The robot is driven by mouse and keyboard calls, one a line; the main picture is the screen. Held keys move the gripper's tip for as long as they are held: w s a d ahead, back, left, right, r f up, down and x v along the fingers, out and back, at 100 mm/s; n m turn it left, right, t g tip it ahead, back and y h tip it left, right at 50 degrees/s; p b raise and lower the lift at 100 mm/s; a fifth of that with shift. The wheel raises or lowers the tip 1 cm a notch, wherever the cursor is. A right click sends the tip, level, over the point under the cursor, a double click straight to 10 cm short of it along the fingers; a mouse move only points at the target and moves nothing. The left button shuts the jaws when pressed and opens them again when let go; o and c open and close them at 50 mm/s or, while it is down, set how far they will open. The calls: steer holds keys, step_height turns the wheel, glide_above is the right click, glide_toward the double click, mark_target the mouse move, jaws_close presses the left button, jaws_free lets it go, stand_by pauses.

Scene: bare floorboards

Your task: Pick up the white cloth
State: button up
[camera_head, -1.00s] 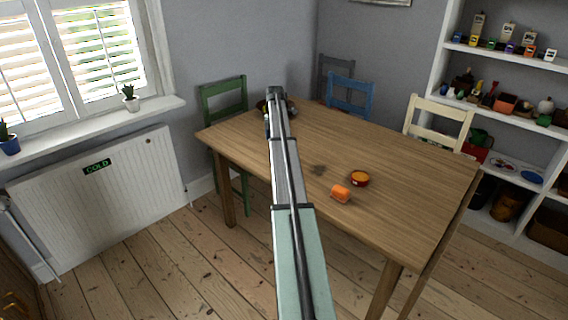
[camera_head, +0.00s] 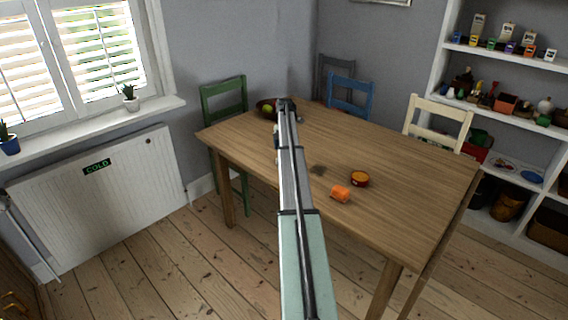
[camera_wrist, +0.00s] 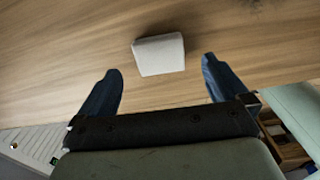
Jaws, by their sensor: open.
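The white cloth (camera_wrist: 158,54) shows in the wrist view as a small pale, folded-looking block on the wooden table top. My gripper (camera_wrist: 160,67) is open, with one dark blue finger to the left and one to the right of the cloth in that picture. The cloth lies around the line between the fingertips and a little past it, with bare wood between it and each finger. I cannot tell how high the fingers are above the table. In the head view I cannot make out the cloth; my arm covers part of the table there.
On the table (camera_head: 405,165) are a bowl with green fruit (camera_head: 266,107) by the far left edge, an orange object (camera_head: 340,194) and a small orange-red bowl (camera_head: 360,179). Green (camera_head: 224,100), blue (camera_head: 350,95) and cream (camera_head: 437,122) chairs stand around it. The table's right part is clear.

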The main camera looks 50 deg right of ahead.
steer(key=shift+w+a+f, duration=0.1)
steer(key=shift+a+f, duration=0.05)
steer(key=shift+f, duration=2.45)
steer(key=shift+c, duration=0.4)
steer(key=c, duration=1)
steer(key=shift+r, duration=0.1)
step_height(320, 180, up, 10)
